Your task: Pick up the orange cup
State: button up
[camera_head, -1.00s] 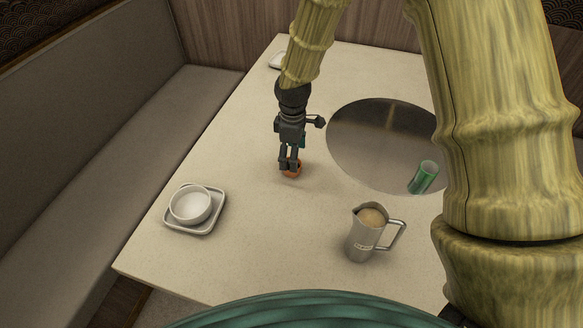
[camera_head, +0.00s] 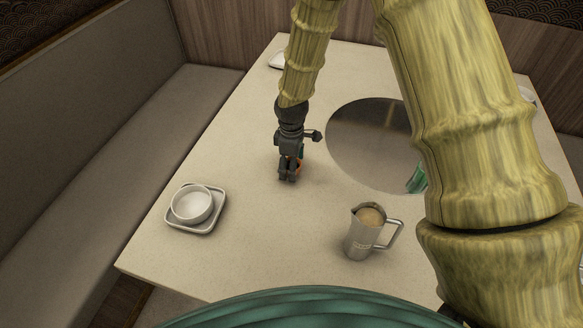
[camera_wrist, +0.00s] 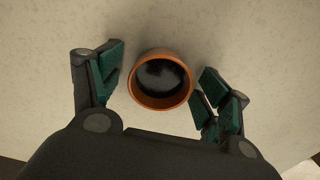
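The orange cup (camera_wrist: 161,104) shows in the wrist view, seen from above with its round rim and dark inside. It stands on the pale table. My gripper (camera_wrist: 157,86) is open, with one green-padded finger on each side of the cup. A gap shows on the left side; the right finger is close to the rim, and I cannot tell if it touches. In the head view my gripper (camera_head: 289,177) is low over the table and hides most of the cup, with only a bit of orange (camera_head: 299,164) showing beside the fingers.
A metal pitcher (camera_head: 359,242) with a tan filling stands at the front right. A white bowl (camera_head: 191,206) sits on a square white dish (camera_head: 208,225) at the left. A green cup (camera_head: 415,180) stands by the round dark plate (camera_head: 360,140), partly hidden by my arm.

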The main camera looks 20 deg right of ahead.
jog(key=c, duration=1)
jog(key=shift+r, duration=0.15)
